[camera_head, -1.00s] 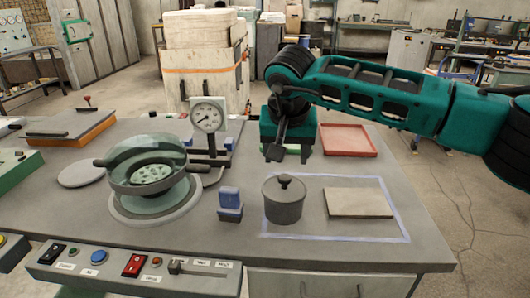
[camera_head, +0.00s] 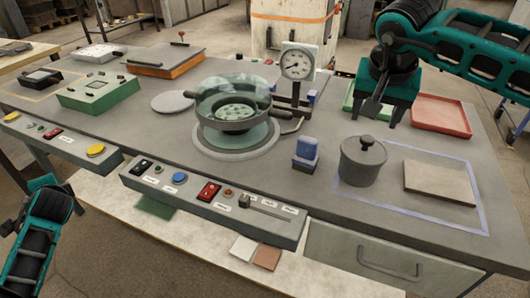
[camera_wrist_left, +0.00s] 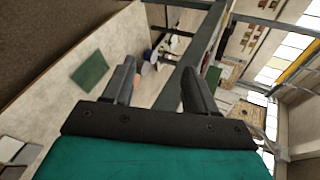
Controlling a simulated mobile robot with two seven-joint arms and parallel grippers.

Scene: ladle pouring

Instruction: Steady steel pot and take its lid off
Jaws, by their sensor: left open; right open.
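The dark grey steel pot (camera_head: 361,168) stands upright on the workbench, at the left side of a pale blue outline. Its lid (camera_head: 372,148), with a round knob on top, sits on it. My right gripper (camera_head: 371,106) is open and points down, behind and above the pot in the picture, apart from it. My left arm shows at the lower left edge of the head view, far from the pot. In the left wrist view my left gripper (camera_wrist_left: 158,70) is open, with nothing between its fingers.
A blue block on a stand (camera_head: 306,152) is just left of the pot. A flat tan slab (camera_head: 440,182) lies to its right. A gauge (camera_head: 297,62) and a glass-covered vessel (camera_head: 233,118) stand further left. A red tray (camera_head: 441,115) is behind. A switch panel (camera_head: 215,200) lines the front edge.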

